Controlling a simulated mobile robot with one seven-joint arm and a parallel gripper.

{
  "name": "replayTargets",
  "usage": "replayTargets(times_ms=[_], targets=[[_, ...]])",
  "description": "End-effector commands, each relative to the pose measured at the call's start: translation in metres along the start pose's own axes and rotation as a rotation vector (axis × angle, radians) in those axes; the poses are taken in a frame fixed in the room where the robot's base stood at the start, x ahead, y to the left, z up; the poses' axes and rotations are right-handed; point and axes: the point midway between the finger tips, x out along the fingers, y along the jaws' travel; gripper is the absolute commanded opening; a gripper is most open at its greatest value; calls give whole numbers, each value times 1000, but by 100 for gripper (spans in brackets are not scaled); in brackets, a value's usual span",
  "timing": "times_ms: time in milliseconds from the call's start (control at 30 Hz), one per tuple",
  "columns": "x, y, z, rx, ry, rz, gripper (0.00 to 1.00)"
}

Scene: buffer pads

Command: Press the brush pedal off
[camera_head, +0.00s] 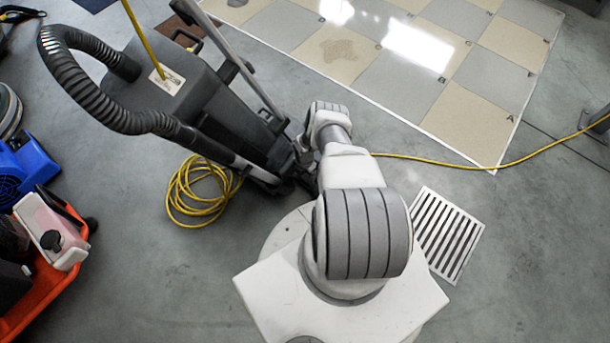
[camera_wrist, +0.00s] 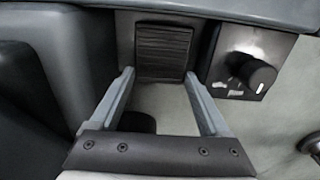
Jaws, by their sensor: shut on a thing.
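The brush pedal (camera_wrist: 163,48) is a dark ribbed plate on the machine's grey body in the wrist view. My gripper (camera_wrist: 160,73) has one finger at each side of the pedal's lower end, with the pedal's width between the fingertips. It is shut on the pedal. In the head view, the grey upright floor machine (camera_head: 225,112) stands left of my arm, and my wrist is against its lower right side. The pedal and my fingertips are hidden there. How far the pedal is pressed cannot be told.
A black knob on a metal plate (camera_wrist: 250,62) is right of the pedal. A coiled yellow cord (camera_head: 200,192) lies beside the machine. A floor drain grate (camera_head: 447,236) is right of my base. An orange bin (camera_head: 50,290) and blue blower (camera_head: 25,170) are at left. Tiled floor lies beyond.

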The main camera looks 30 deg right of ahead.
Motion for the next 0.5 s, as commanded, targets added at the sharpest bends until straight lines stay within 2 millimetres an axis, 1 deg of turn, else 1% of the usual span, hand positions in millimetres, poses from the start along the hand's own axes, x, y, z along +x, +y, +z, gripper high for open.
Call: replayTargets(times_ms=[133,500], targets=[[2,0,-6,-11,-48,-6,24],[8,-3,-12,-7,-174,-7,24]])
